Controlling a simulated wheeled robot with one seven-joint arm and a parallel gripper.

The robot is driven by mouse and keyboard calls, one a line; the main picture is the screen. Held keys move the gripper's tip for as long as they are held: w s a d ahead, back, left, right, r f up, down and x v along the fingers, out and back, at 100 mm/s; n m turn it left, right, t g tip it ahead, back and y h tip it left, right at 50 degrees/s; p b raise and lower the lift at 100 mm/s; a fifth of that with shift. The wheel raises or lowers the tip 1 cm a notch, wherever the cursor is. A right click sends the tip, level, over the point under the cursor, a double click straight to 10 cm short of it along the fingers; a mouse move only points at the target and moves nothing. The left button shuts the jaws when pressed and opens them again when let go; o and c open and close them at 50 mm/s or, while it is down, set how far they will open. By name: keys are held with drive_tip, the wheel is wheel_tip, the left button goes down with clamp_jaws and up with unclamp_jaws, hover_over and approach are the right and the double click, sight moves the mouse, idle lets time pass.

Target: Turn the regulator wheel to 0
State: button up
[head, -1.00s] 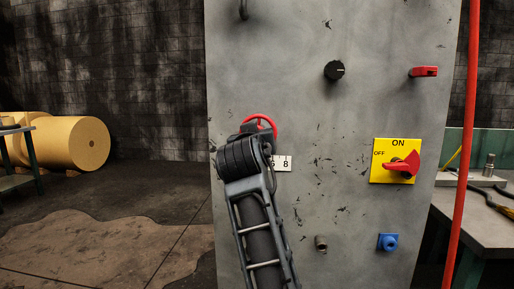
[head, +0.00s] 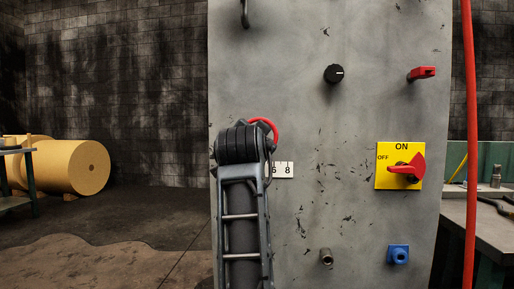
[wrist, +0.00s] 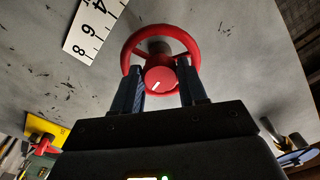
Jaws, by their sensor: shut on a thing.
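The red regulator wheel (wrist: 161,36) is on the grey panel, with a white mark on its red hub. In the head view only part of its rim (head: 268,124) shows; my arm hides the rest. A white number scale (wrist: 94,28) lies beside the wheel; 4, 6 and 8 can be read in the wrist view, and 6 and 8 show on it in the head view (head: 283,170). My gripper (wrist: 165,85) is shut on the wheel, with its two dark fingers on either side of the hub at the lower rim. Which number the wheel is set to cannot be told.
The panel also carries a black knob (head: 334,74), a small red handle (head: 422,73), a yellow plate with a red switch (head: 405,170), a blue fitting (head: 398,254) and a metal stub (head: 326,258). A red pipe (head: 471,130) runs down the right side.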

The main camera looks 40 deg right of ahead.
drive_tip(key=shift+f+m+b, duration=0.2)
drive_tip(key=shift+m+b, duration=0.1)
drive_tip(key=shift+m, duration=0.3)
drive_tip(key=o, duration=1.1)
drive_tip(key=shift+r, duration=0.15)
drive_tip(key=shift+c, duration=0.2)
drive_tip(key=v, duration=0.7)
drive_tip(key=shift+s+a, duration=0.25)
drive_tip(key=shift+a, duration=0.1)
